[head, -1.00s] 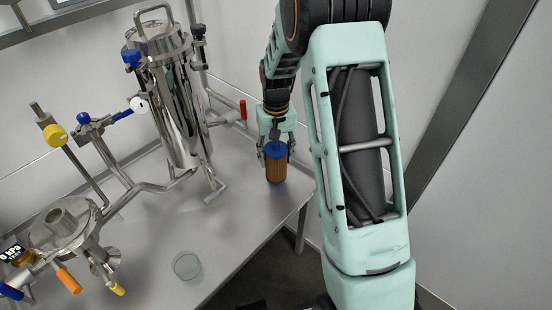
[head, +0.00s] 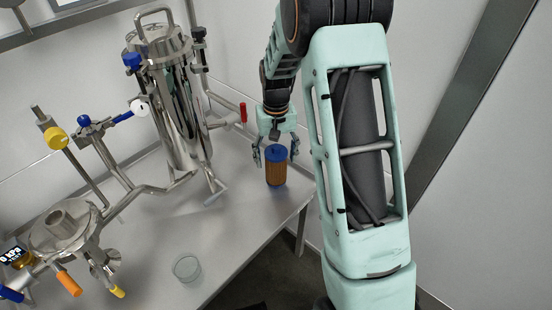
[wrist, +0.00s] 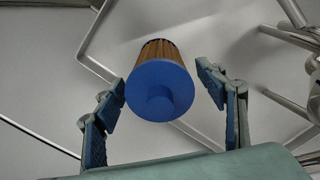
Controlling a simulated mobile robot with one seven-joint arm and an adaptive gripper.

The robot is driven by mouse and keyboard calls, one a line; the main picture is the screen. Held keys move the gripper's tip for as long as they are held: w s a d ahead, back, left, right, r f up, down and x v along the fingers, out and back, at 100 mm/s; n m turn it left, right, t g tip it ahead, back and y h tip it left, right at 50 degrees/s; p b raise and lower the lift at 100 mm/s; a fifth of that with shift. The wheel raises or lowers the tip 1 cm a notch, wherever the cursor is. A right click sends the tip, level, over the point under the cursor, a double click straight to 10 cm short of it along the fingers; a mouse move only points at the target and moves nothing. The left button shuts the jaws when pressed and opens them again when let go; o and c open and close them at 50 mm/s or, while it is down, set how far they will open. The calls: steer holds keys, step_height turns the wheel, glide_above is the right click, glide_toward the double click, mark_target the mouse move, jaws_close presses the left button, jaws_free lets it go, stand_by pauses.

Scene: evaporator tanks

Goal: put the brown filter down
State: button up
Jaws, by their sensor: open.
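The brown filter (head: 276,170) is a short cylinder with brown sides and a blue cap. It stands upright on the metal table near its right edge in the head view. The open fingers of my gripper (wrist: 163,95) also show in the wrist view.
A tall steel tank (head: 178,100) with pipes and coloured valve handles stands left of the filter. A smaller steel vessel (head: 62,225) is at the lower left. A clear round dish (head: 187,268) lies near the table's front edge. The table (head: 235,225) is bare between dish and filter.

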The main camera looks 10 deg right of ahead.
step_height(320, 180, up, 11)
steer(key=p, duration=0.2)
steer(key=shift+r+p, duration=0.1)
steer(key=shift+p, duration=0.2)
